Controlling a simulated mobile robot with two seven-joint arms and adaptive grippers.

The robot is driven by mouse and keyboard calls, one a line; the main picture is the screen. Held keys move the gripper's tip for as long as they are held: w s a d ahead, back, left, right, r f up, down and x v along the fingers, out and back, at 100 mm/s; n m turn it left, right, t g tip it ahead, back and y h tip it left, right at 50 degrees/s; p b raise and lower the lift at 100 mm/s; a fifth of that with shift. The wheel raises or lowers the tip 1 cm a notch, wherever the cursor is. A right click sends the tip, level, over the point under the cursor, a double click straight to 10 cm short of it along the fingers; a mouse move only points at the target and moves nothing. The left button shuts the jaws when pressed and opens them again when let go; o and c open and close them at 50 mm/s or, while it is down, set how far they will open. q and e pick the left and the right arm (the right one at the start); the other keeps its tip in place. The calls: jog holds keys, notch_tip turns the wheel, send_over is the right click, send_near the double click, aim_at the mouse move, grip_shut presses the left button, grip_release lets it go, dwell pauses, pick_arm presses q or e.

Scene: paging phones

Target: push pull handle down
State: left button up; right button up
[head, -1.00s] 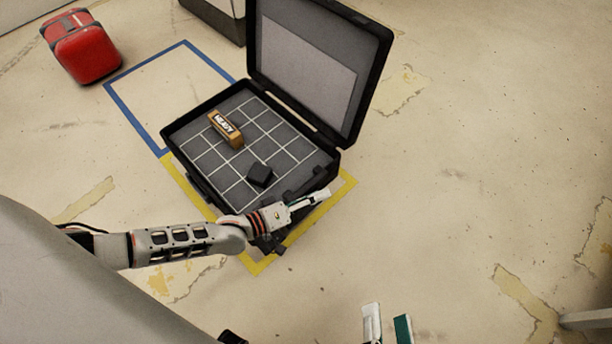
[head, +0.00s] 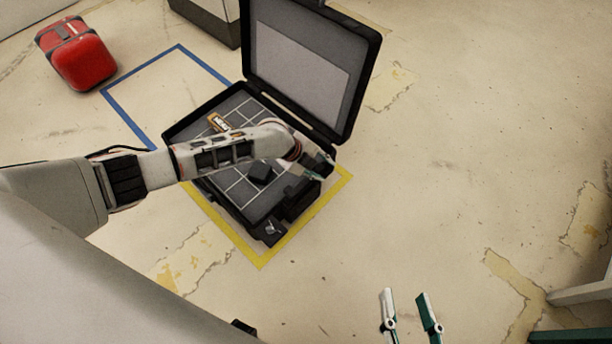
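The open black case (head: 185,128) lies on the floor with its lid raised at the back. A dark bar-like part, which looks like the pull handle (head: 292,206), runs along the case's right side, with a small dark end piece near the front corner. My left arm reaches across the case. My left gripper (head: 312,172) is at the case's right edge, beyond the far end of that bar. Its fingers are small and partly hidden, so I cannot tell contact or opening. My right gripper (head: 409,312) is at the bottom of the view, its fingers apart and empty.
Yellow tape (head: 262,262) frames the case. A red case (head: 78,58) stands at upper left.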

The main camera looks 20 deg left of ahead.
aim_at(308, 179)
pick_arm(q)
jog(key=m, duration=0.2)
jog(key=a+r+m+g, duration=0.1)
jog(key=m, duration=0.2)
jog(key=a+r+m+g+y, duration=0.1)
jog(key=m, duration=0.1)
jog(key=shift+s+m, duration=0.3)
jog(key=s+a+r+m+g+y, duration=0.2)
jog(key=a+m+g, duration=0.1)
jog(key=m, duration=0.7)
jog(key=f+b, duration=0.1)
jog(key=f, duration=0.1)
jog(key=f+b, duration=0.1)
jog(key=f, duration=0.1)
jog(key=d+f+b, duration=0.1)
jog(key=f, duration=0.2)
jog(key=shift+s+d+f, duration=0.1)
jog(key=shift+f, duration=0.1)
pick_arm(e)
jog(key=shift+s+a+f+m, duration=0.1)
jog(key=shift+a+f+m, duration=0.1)
jog(key=shift+f, duration=0.4)
jog(key=shift+a+f+m, duration=0.1)
jog(key=shift+f+m, duration=0.1)
jog(key=shift+f, duration=0.35)
